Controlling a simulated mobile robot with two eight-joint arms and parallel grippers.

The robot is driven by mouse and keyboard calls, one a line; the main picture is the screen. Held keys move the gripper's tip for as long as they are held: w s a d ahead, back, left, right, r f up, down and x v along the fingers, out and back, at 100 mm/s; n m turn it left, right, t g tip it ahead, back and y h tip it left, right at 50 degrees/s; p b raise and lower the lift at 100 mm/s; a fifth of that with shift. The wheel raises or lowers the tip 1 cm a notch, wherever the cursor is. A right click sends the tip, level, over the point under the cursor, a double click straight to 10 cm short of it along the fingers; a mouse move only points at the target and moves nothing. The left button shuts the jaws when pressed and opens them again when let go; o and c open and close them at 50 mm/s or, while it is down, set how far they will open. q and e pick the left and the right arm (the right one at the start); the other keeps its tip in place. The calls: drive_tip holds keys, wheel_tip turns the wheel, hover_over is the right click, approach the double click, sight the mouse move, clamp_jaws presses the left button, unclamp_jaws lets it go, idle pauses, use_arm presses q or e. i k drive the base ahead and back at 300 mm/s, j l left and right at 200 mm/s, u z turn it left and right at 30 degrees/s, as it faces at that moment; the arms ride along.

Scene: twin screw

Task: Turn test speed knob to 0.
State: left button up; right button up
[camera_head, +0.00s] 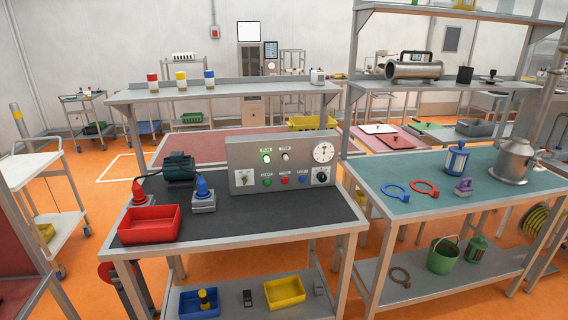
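A grey control box (262,163) stands at the back right of the dark-topped bench (225,222). A black knob (321,175) sits on a white plate at the lower right of its front, under a round white gauge (323,152). It may be the test speed knob, but its label and setting are too small to read. Another switch (243,179) on a white plate is at the lower left. A green lamp (266,157) appears lit. Red, blue and green buttons sit along the lower row. Neither of my grippers is in view.
A red tray (150,224), a dark green motor (179,169) and red and blue conical items on bases stand left of the box. The bench top in front of the box is clear. A teal-topped bench (455,203) stands to the right, with a gap between.

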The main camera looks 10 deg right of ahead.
sight(321, 176)
drive_tip(key=i+j, duration=0.1)
drive_tip(key=i, duration=0.4)
drive_tip(key=i+j+z, duration=0.1)
drive_tip(key=i, duration=0.45)
drive_tip(key=i+j, duration=0.1)
drive_tip(key=i, duration=0.4)
